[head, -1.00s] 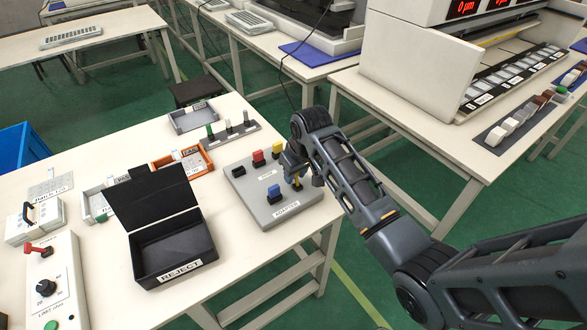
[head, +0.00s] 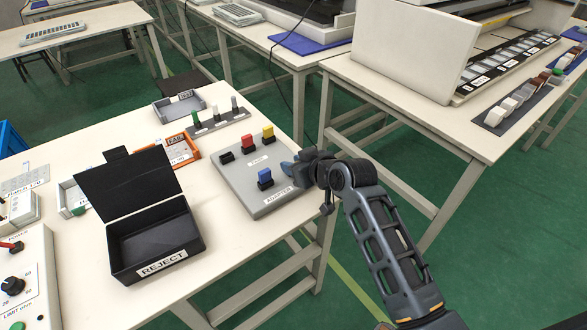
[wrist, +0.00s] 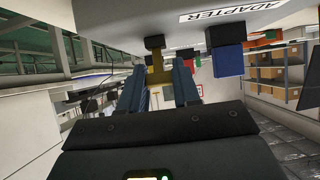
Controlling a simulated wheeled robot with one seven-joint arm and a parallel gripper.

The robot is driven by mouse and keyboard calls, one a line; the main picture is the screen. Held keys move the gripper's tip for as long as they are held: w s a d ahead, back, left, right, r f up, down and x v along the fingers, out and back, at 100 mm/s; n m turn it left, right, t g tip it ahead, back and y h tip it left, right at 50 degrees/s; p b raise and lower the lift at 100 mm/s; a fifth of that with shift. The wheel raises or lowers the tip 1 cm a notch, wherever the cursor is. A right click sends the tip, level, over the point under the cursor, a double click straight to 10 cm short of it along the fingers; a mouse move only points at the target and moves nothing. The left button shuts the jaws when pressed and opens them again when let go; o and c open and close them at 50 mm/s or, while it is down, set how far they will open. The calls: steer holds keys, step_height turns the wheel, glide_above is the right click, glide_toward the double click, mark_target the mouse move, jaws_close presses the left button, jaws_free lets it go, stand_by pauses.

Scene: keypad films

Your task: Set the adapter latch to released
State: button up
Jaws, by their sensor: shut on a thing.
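The adapter (head: 240,190) is a flat grey box labelled ADAPTER at the right front corner of the near table. It carries a black, a red (head: 248,142), a yellow (head: 268,132) and a blue block (head: 265,178). My gripper (head: 291,170) is at its right edge, close to the table's side, and hides part of it. In the wrist view my gripper (wrist: 159,82) is shut on a brass-coloured latch (wrist: 156,68) with a dark base that meets the adapter. The blue block (wrist: 227,60) is beside it. The latch itself is hidden in the head view.
Another table (head: 440,135) with a machine is at the right. The floor gap between the tables is free.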

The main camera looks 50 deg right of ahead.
stand_by(0.6)
steer(key=o, duration=1.1)
steer(key=shift+c, duration=0.2)
steer(key=v, duration=0.8)
steer(key=shift+b, duration=0.3)
steer(key=shift+a+f, duration=0.1)
steer(key=shift+f, duration=0.1)
steer(key=s+a+f+t, duration=0.1)
steer(key=s+a, duration=1.2)
steer(key=s+a+r+n+t+y, duration=0.1)
steer(key=s+a+r, duration=0.2)
steer(key=s, duration=0.3)
steer(key=s+a+r+n+t+y, duration=0.1)
steer(key=s+a+r+n+y, duration=0.1)
steer(key=s+r, duration=0.3)
steer(key=s+a, duration=0.1)
steer(key=s, duration=0.1)
steer(key=shift+s+a+r, duration=0.2)
steer(key=shift+s+a, duration=0.15)
steer(key=shift+a, duration=0.05)
